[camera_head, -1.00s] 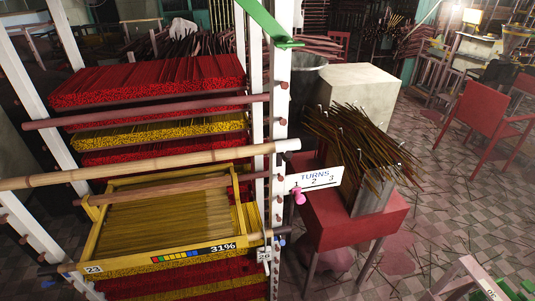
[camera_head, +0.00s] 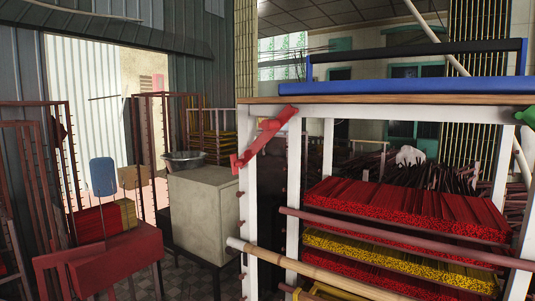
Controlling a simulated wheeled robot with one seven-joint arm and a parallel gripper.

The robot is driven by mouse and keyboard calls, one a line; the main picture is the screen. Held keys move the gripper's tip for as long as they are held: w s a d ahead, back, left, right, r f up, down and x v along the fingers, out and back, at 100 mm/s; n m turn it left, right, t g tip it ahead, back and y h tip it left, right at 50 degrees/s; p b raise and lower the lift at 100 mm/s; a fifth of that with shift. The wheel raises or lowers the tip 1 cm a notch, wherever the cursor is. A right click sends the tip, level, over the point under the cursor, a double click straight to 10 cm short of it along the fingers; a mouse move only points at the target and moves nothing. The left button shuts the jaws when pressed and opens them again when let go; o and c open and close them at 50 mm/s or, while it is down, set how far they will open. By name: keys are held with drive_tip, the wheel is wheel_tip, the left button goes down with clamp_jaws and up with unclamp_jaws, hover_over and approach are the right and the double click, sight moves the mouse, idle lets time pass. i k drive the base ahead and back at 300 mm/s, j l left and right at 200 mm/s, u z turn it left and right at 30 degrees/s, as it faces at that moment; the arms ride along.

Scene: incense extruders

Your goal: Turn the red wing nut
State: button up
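The red wing nut (camera_head: 262,137) shows as a long red piece at the top left corner of the white rack (camera_head: 410,115). It is tilted, with its upper end to the right and its lower end to the left of the post. A green piece (camera_head: 526,116) sits at the rack's opposite top corner, cut off by the right edge of the picture. My gripper is not in this view, so nothing shows touching the red wing nut.
The rack holds trays of red (camera_head: 405,208) and yellow (camera_head: 400,262) incense sticks, with a bamboo pole (camera_head: 310,270) across its front. A blue frame (camera_head: 415,85) lies on top. A pale block (camera_head: 203,210) with a metal bowl (camera_head: 184,160) stands left of the rack.

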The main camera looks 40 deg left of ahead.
sight(235, 163)
drive_tip(key=u, duration=1.15)
